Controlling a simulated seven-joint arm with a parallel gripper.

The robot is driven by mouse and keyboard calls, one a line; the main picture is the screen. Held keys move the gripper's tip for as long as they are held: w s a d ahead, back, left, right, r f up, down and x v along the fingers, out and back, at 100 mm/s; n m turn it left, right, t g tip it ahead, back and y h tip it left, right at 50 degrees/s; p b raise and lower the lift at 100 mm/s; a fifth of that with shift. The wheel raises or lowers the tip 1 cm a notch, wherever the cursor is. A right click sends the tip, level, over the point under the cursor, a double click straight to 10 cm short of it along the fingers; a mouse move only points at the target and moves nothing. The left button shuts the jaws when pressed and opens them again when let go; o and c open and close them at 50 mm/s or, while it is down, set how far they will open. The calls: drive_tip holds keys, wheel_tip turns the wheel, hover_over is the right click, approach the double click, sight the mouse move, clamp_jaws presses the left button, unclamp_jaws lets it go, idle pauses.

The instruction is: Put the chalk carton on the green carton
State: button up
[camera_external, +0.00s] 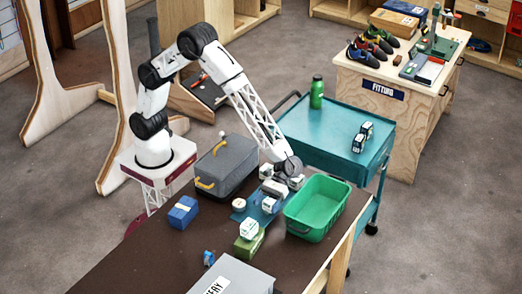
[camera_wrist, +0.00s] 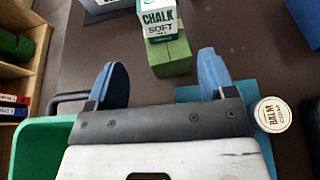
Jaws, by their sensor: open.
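The chalk carton (camera_external: 249,228), white with green print, sits upright on top of the green carton (camera_external: 247,246) on the brown table. In the wrist view the chalk carton (camera_wrist: 158,20) is cut off by the top edge, with the green carton (camera_wrist: 171,56) directly below it and showing at its side. My gripper (camera_wrist: 162,76) is open and empty, its blue fingers wide apart and clear of both cartons. In the external view my gripper (camera_external: 270,198) is behind the cartons, over the blue mat.
A green bin (camera_external: 332,190) stands to the right of my gripper. A grey case (camera_external: 228,163) is behind left, a blue box (camera_external: 183,212) left, and a grey labelled box (camera_external: 236,277) in front. A balm tin (camera_wrist: 272,114) lies by the mat. Table left of the cartons is mostly clear.

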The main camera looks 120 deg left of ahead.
drive_tip(key=s+a+r+m+y, duration=0.4)
drive_tip(key=s+r, duration=0.4)
drive_tip(key=s, duration=0.4)
drive_tip(key=s+a+r+m+y, duration=0.25)
drive_tip(key=s+r+m, duration=0.4)
drive_tip(key=s, duration=0.65)
drive_tip(key=s+a+r+m+t+y, duration=0.1)
drive_tip(key=s+a, duration=0.5)
drive_tip(key=s, duration=0.7)
drive_tip(key=s+a+r+m+t+y, duration=0.1)
drive_tip(key=s+a+r+m+y, duration=0.2)
drive_tip(key=s, duration=1.1)
drive_tip(key=a+m+y, duration=0.3)
drive_tip(key=shift+r+m+t, duration=0.2)
drive_tip(key=shift+m+t, duration=0.1)
drive_tip(key=shift+m, duration=0.05)
